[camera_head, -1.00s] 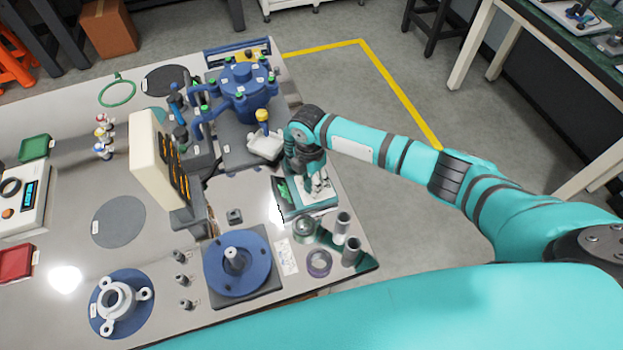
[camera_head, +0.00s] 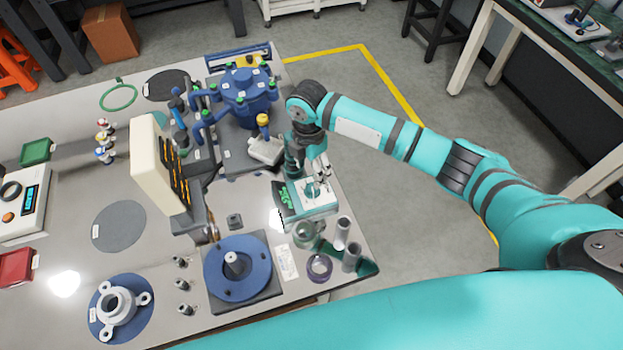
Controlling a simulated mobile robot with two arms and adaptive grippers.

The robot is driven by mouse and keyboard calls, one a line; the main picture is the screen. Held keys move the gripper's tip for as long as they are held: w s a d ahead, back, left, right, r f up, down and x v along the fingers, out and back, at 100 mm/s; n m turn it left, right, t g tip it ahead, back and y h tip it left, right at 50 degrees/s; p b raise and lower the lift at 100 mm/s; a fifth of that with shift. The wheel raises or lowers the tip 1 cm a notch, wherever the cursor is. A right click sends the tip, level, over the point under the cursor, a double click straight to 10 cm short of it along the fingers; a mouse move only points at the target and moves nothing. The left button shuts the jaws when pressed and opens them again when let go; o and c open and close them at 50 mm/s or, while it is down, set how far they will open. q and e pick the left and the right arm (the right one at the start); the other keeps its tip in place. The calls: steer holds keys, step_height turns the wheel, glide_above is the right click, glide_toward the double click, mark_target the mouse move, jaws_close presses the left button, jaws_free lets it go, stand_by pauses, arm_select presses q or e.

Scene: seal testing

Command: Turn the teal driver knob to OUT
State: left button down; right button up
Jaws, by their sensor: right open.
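A small teal knob (camera_head: 312,189) shows on top of a white unit (camera_head: 322,205) near the right edge of the table. I take it for the driver knob; its markings are too small to read. My right gripper (camera_head: 318,176) points down just above and behind the knob. Its fingers are open and seem to hold nothing. I cannot tell whether a fingertip touches the knob. My left gripper is not in view.
A blue clamped vessel (camera_head: 248,92) and a yellow-topped part (camera_head: 263,119) stand behind. A cream display panel (camera_head: 152,165) stands left. Grey cylinders (camera_head: 342,230) and a purple ring (camera_head: 320,267) are in front.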

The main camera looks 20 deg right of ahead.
steer(key=shift+w+r, duration=0.1)
steer(key=shift+r, duration=2.2)
steer(key=shift+a+f, duration=0.1)
